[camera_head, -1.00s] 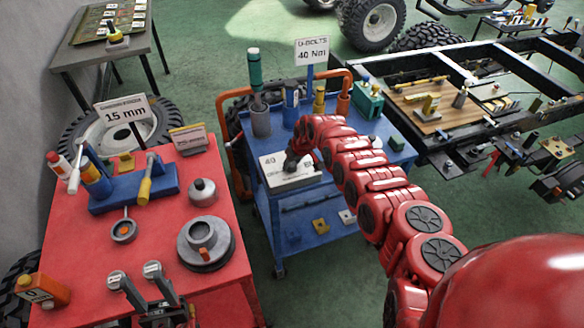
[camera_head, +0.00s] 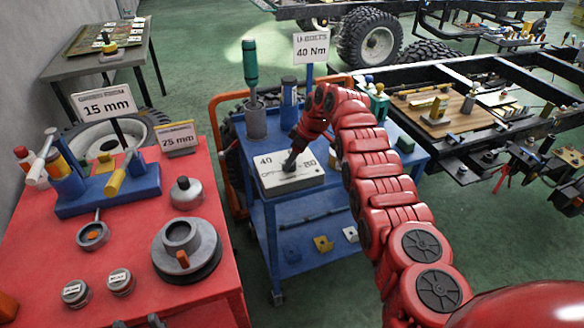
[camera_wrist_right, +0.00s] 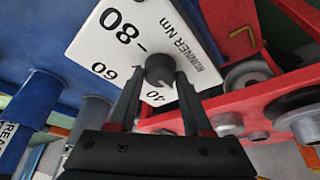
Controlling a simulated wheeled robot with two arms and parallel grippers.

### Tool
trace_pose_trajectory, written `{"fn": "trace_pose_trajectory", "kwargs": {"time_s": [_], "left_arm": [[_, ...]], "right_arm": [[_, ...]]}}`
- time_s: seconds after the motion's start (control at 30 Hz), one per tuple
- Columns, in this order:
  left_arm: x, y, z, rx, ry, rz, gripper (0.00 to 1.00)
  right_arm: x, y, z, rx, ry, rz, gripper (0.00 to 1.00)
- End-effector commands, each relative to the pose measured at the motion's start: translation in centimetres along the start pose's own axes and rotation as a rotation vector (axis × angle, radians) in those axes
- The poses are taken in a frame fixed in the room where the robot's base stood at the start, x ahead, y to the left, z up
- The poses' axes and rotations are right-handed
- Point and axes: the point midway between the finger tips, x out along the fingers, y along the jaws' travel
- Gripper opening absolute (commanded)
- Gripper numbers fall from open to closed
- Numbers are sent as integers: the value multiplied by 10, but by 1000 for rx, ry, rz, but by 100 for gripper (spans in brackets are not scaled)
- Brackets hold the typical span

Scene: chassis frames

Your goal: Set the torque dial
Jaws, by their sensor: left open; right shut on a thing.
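The torque dial box (camera_head: 312,176) is grey with a white face and sits on the blue cart's top. In the right wrist view its face (camera_wrist_right: 98,45) shows 40, 60 and 80. My right gripper (camera_head: 290,163) reaches down onto it, shut on the dark round dial knob (camera_wrist_right: 160,69) with a finger on each side. The 40 is nearest the fingers. I cannot tell where the knob points. A sign (camera_head: 311,46) behind reads U-BOLTS 40 Nm. My left gripper (camera_head: 138,322) is open at the bottom edge, only its fingertips showing.
The blue cart (camera_head: 325,222) also holds a green-handled tool (camera_head: 251,65) in a grey cup. The red table (camera_head: 205,300) to the left carries a blue holder, signs and round metal parts. A black chassis frame (camera_head: 480,70) stands at the right.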

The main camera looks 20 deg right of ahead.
Motion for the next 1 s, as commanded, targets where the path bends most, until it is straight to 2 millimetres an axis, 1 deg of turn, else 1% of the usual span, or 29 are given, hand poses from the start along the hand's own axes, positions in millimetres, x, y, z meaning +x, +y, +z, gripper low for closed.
{"fn": "trace_pose_trajectory", "kwargs": {"time_s": [0.03,0.1,0.53,0.57,0.7,0.73,1.0], "left_arm": [[-5,0,1,0,0,0,50],[-6,0,1,0,0,0,50],[-6,0,1,0,0,0,50],[-6,0,1,0,0,0,50],[-6,0,1,0,0,0,50],[-6,0,1,0,0,0,50],[-6,0,1,0,0,0,50]], "right_arm": [[4,-2,2,-3,-4,-7,0],[4,-2,2,-7,-5,-10,0],[4,-2,3,-11,-7,-14,0],[4,-2,3,-11,-7,-15,53],[3,-2,2,-11,-5,-12,78],[2,-2,2,-11,-5,-12,80],[1,-1,1,-11,-3,-8,80]]}}
